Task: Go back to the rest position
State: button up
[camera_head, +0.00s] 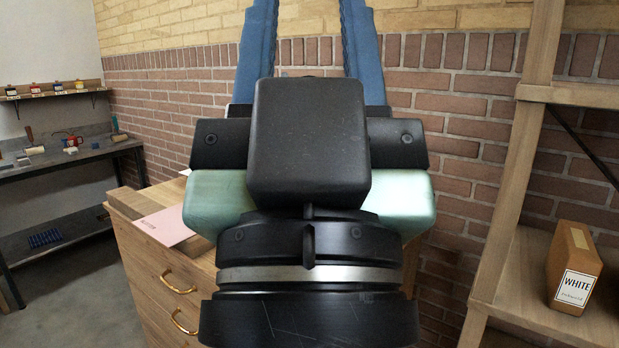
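My gripper (306,25) fills the middle of the view, seen from behind, with its black housing and wrist in front. Its two blue fingers stand wide apart and run out of the top edge, so the fingertips are cut off. Only brick wall shows between the visible finger parts, and I see nothing held. The gripper and wrist hide much of the wooden cabinet (160,270) behind them. No press shows clearly.
A pink sheet (166,226) lies on the cabinet top. At right is a wooden shelf (535,325) with a brown box labelled WHITE (574,268). A dark workbench (70,158) with small tools stands at far left, below a wall shelf of jars (50,92). Floor shows between bench and cabinet.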

notch_tip(320, 180, up, 16)
jog(key=p, duration=1.4)
jog(key=shift+r, duration=0.25)
